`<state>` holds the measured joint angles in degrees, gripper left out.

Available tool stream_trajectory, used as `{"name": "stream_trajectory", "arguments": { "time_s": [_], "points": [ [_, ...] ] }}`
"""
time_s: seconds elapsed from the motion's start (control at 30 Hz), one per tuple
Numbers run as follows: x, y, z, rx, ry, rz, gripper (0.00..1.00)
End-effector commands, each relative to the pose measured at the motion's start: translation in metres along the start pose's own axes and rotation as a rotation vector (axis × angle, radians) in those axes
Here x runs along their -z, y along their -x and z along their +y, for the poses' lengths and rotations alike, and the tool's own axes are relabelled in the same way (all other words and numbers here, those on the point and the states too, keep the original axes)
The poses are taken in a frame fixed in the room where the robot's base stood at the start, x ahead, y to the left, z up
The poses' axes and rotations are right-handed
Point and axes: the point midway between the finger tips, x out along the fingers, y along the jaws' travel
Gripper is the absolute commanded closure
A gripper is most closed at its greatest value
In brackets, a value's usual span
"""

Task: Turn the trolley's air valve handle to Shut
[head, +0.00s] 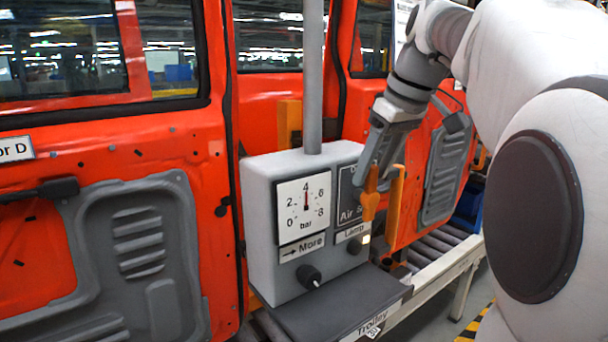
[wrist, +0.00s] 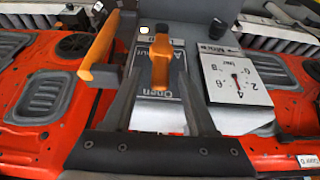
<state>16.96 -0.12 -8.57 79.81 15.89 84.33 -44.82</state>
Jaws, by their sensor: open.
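The grey trolley box (head: 275,190) stands left of my gripper (head: 378,172) in the head view. An orange valve handle (head: 370,198) sits on its dark "Air" plate (head: 347,212), partly covered by my gripper. In the wrist view the handle (wrist: 161,85) lies between my two dark, open fingers, with a gap on each side. It runs along the plate towards the word "Open" (wrist: 161,137). I cannot tell whether a finger touches the handle.
An orange bar (head: 397,195) stands close to the right of the handle. A gauge (head: 303,208), a black knob (head: 309,277) and a lit lamp (head: 365,239) are on the box. A grey post (head: 313,75) rises above it. Red doors (head: 150,150) stand behind.

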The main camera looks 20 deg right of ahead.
Motion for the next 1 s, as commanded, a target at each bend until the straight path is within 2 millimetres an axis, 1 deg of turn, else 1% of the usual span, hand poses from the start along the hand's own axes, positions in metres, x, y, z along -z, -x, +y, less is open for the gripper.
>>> {"name": "stream_trajectory", "arguments": {
  "time_s": [0.03,0.13,0.43,0.57,0.6,0.67,0.7,0.77,1.0],
  "points": [
    [-0.0005,-0.0053,-0.0003,0.001,0.0,-0.001,0.43],
    [-0.0002,-0.0104,-0.0003,0.0,0.0,-0.001,0.43],
    [0.0001,-0.0121,-0.0002,0.0,0.0,0.0,0.43],
    [0.0,-0.012,-0.0002,0.0,0.0,0.0,0.66],
    [0.0,-0.012,-0.0002,0.0,0.0,0.0,0.73],
    [0.0,-0.012,-0.0002,0.0,0.0,0.0,0.84],
    [0.0,-0.0119,-0.0002,0.0,0.0,0.0,0.91],
    [0.0,-0.0119,-0.0002,0.0,0.0,0.0,1.0],
    [0.0,-0.0116,0.0,0.002,0.0,0.0,1.0]
  ]
}}
